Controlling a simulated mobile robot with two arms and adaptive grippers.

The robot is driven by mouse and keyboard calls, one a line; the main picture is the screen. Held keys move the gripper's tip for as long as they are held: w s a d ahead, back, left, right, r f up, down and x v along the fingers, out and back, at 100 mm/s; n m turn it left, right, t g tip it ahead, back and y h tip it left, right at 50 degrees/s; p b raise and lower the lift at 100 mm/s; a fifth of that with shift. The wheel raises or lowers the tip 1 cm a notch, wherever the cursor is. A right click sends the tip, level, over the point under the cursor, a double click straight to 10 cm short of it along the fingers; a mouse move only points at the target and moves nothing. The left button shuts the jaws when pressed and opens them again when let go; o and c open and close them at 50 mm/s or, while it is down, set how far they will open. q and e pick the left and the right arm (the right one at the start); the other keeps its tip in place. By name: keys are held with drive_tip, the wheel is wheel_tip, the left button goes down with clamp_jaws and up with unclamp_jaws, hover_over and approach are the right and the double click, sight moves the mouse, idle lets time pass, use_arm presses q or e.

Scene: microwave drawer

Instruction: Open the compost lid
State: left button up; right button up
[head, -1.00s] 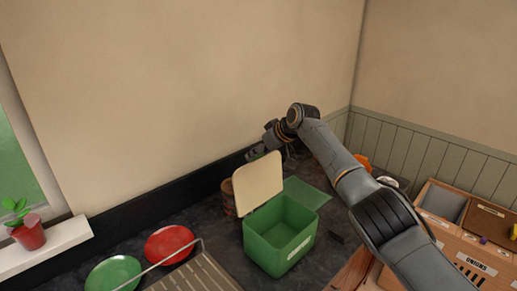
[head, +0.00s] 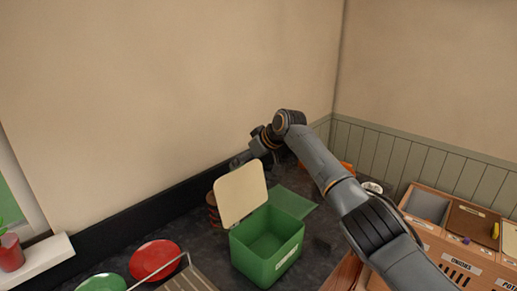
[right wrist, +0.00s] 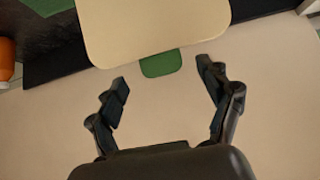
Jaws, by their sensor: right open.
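The green compost bin (head: 268,250) stands on the dark counter with its inside visible and empty-looking. Its cream lid (head: 241,193) is raised and leans back at the bin's rear left edge. In the right wrist view the cream lid (right wrist: 155,28) fills the top, with a green tab (right wrist: 161,64) below it. My right gripper (right wrist: 164,75) is open and empty, its fingers apart just below the lid. In the head view my right arm reaches over the counter, and its gripper (head: 238,161) is behind the lid, partly hidden. My left gripper is out of view.
A green translucent board (head: 292,202) lies behind the bin. A red plate (head: 154,260), a green plate (head: 101,283) and a dish rack (head: 190,279) are at the left. A wooden vegetable box (head: 452,240) stands at the right. A wall closes the back.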

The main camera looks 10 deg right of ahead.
drive_tip(key=v, duration=1.1)
drive_tip(key=shift+f, duration=0.1)
